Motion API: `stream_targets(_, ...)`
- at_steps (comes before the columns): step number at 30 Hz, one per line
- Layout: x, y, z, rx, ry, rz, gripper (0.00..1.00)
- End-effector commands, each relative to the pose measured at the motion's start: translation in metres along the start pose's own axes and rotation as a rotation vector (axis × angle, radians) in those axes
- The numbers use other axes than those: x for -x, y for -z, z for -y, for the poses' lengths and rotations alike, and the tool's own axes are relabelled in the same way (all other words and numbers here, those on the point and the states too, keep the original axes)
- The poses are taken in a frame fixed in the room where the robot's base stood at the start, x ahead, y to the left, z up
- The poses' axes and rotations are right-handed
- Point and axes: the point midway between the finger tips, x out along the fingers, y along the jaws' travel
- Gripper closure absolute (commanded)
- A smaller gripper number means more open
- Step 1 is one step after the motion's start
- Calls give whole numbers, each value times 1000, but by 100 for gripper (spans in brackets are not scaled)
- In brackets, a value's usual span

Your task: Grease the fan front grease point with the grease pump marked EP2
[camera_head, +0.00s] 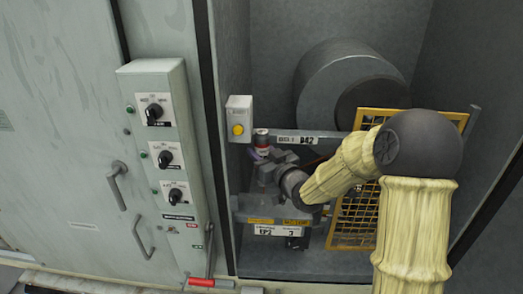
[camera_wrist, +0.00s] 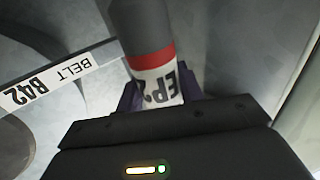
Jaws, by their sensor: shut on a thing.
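The grease pump (camera_wrist: 150,50) is a grey cylinder with a red band and a white label that reads EP and a partly hidden character. My gripper (camera_wrist: 160,97) is shut on it, with purple fingers on either side of the label. In the head view the pump (camera_head: 261,141) shows small, its red and white part upright beside the B42 bar. My gripper (camera_head: 262,156) is just below it, inside the open cabinet bay. The pump's far end is out of the wrist view. I cannot make out the fan front grease point in either view.
A bar labelled BELT B42 (camera_head: 300,139) crosses the bay in front of a large grey drum (camera_head: 345,75). A yellow mesh guard (camera_head: 350,220) stands right. A grey box with a yellow button (camera_head: 238,118) is close left.

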Motion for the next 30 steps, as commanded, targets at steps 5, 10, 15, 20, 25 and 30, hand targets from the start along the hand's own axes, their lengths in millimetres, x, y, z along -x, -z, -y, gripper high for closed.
stream_targets(5,0,1,0,1,0,-3,100)
stream_targets(10,0,0,0,1,0,-3,100)
stream_targets(15,0,-8,0,1,1,-2,100)
stream_targets(20,0,-21,0,0,1,-2,100)
stream_targets(25,0,-34,0,0,1,-2,100)
stream_targets(30,0,-47,0,0,1,-2,100)
